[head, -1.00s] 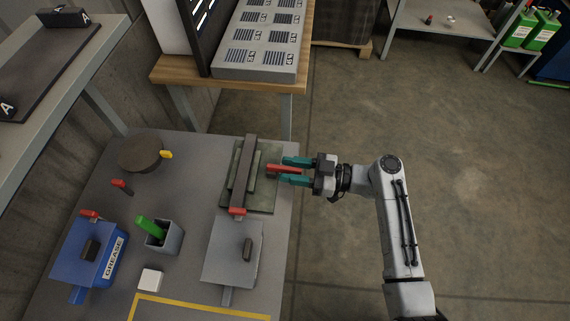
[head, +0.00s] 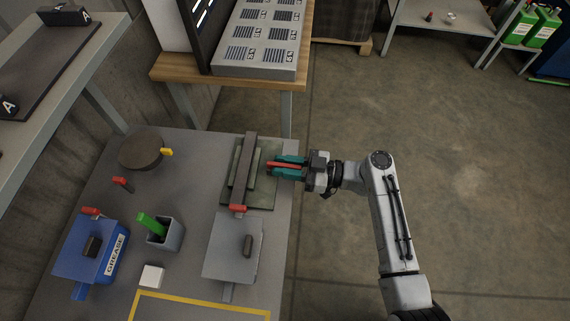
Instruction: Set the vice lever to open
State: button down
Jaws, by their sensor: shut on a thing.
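The vice (head: 263,192) is a dark green block on a flat base, with a long dark bar (head: 243,165) lying across its top. It sits at the back right of the grey bench. The lever's inner end at the vice is small and hard to make out.
On the bench (head: 190,210) stand a blue grease box (head: 78,255), a cup (head: 170,238) with a green-handled thing, a white block (head: 152,276), a grey box (head: 225,255) and a round dark disc (head: 140,150). Open floor (head: 450,130) lies to the right.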

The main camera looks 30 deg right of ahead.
jog(key=shift+s, duration=0.1)
dwell(0.4)
jog(key=shift+s+a+f+m+t+h+b, duration=0.1)
jog(key=shift+s+a+m+t+h+b, duration=0.05)
jog(key=shift+m+t+h+b, duration=0.35)
jog(key=shift+s+a+f+m+t+h+b, duration=0.15)
jog(key=shift+m+t+h+b, duration=0.1)
jog(key=shift+m+t+h, duration=0.3)
jog(key=m+t+h+b, duration=0.2)
jog(key=h, duration=0.1)
jog(key=shift+s+a, duration=0.15)
jog(key=shift+a, duration=0.15)
jog(key=m+t+h, duration=0.1)
jog(key=m+h, duration=0.1)
jog(key=h, duration=0.1)
jog(key=shift+s+a+r+m+t+b, duration=0.1)
jog(key=shift+a+r+m+t+b, duration=0.15)
jog(key=shift+a+t+b, duration=0.1)
jog(key=shift+a+m+t+h, duration=0.1)
jog(key=shift+m+t+h, duration=0.2)
jog(key=shift+m+h, duration=1.05)
jog(key=shift+n+h, duration=0.25)
jog(key=shift+h, duration=0.25)
jog(key=c, duration=1.2)
grip_release()
jog(key=shift+o, duration=0.2)
